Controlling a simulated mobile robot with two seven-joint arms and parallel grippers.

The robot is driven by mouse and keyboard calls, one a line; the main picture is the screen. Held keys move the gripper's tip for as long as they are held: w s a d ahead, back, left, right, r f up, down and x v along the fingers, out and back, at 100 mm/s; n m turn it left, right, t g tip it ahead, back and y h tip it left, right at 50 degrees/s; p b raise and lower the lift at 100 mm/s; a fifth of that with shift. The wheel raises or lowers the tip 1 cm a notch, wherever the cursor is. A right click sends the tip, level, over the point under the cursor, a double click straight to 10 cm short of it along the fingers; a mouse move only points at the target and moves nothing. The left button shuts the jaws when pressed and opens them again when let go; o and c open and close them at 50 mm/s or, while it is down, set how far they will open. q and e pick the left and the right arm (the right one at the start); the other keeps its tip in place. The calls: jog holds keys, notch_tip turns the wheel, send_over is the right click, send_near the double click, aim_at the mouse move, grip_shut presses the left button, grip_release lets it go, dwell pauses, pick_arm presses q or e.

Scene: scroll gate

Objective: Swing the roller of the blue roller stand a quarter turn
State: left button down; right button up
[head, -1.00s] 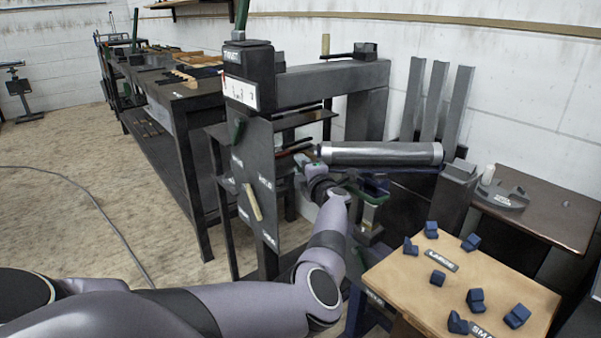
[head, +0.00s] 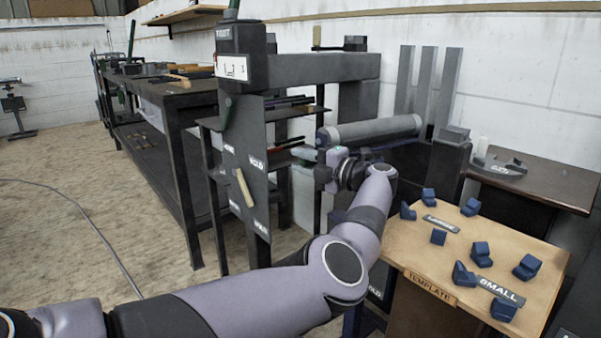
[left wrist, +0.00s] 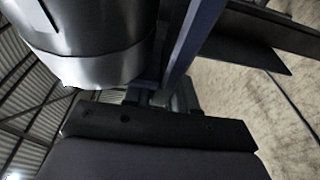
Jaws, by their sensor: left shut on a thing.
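The roller (head: 372,131) is a grey metal cylinder lying near level in the head view, its right end slightly higher in the picture. It also shows large and close at the upper left of the left wrist view (left wrist: 85,45). A blue bar (left wrist: 198,35), seemingly the roller's frame, runs beside it down to my fingers. My left gripper (head: 326,165) is at the roller's left end, below it. In the wrist view, my left gripper (left wrist: 163,98) is shut on what looks like the end of that frame. The exact contact is partly hidden. My right gripper is out of view.
A dark machine with a tall plate (head: 247,165) stands just left of the roller. A wooden template table (head: 440,265) with several blue blocks is in front right. A brown table (head: 545,185) and grey upright posts (head: 428,85) stand behind. Open floor lies left.

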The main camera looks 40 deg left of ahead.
pick_arm(q)
jog(key=shift+s+d+f+g+b, duration=0.1)
jog(key=shift+s+d+g+b, duration=0.05)
jog(key=shift+d+g+b, duration=0.15)
jog(key=shift+d+n, duration=0.1)
jog(key=shift+n, duration=0.2)
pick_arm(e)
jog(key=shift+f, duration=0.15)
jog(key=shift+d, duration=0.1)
